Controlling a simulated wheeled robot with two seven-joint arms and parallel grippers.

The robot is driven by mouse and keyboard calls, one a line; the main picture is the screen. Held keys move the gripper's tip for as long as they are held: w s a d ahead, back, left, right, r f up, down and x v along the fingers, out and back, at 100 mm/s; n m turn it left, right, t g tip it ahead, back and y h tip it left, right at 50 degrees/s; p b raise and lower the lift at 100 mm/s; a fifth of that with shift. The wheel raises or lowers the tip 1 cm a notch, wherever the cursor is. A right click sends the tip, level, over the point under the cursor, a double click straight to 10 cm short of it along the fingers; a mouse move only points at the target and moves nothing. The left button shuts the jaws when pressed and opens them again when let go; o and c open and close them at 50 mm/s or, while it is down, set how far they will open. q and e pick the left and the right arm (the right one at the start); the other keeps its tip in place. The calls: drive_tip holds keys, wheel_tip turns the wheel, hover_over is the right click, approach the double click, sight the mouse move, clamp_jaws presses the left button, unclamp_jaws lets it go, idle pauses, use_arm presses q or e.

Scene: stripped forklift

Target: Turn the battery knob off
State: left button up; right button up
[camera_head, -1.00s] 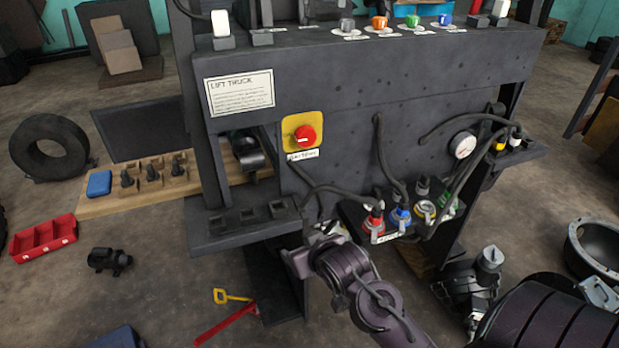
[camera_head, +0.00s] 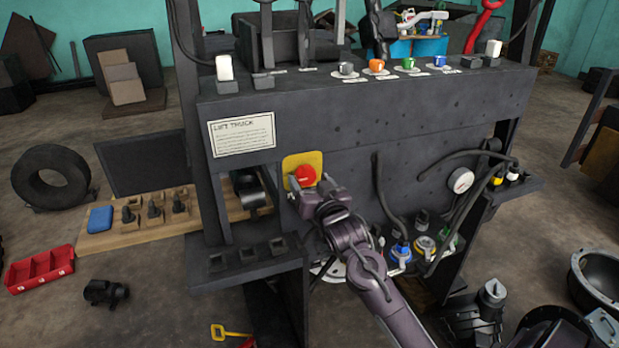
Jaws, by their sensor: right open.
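The battery knob (camera_head: 306,175) is a round red knob on a yellow plate (camera_head: 289,163), on the front panel of the dark forklift frame. The label under it is hidden by my right arm. My right gripper (camera_head: 308,193) is just below and in front of the knob, its fingers pointing up at the panel. It is open, with nothing seen between its fingers. I cannot tell whether it touches the knob. My left gripper does not show.
Black hoses and coloured connectors (camera_head: 401,250) sit right of my arm. A gauge (camera_head: 460,181) is on the panel's right. A ledge with square sockets (camera_head: 247,255) juts out at the lower left. A lift truck sign (camera_head: 241,134) is left of the knob.

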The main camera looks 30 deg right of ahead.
drive_tip(key=shift+w+d, duration=0.1)
drive_tip(key=shift+w, duration=0.25)
drive_tip(key=c, duration=1)
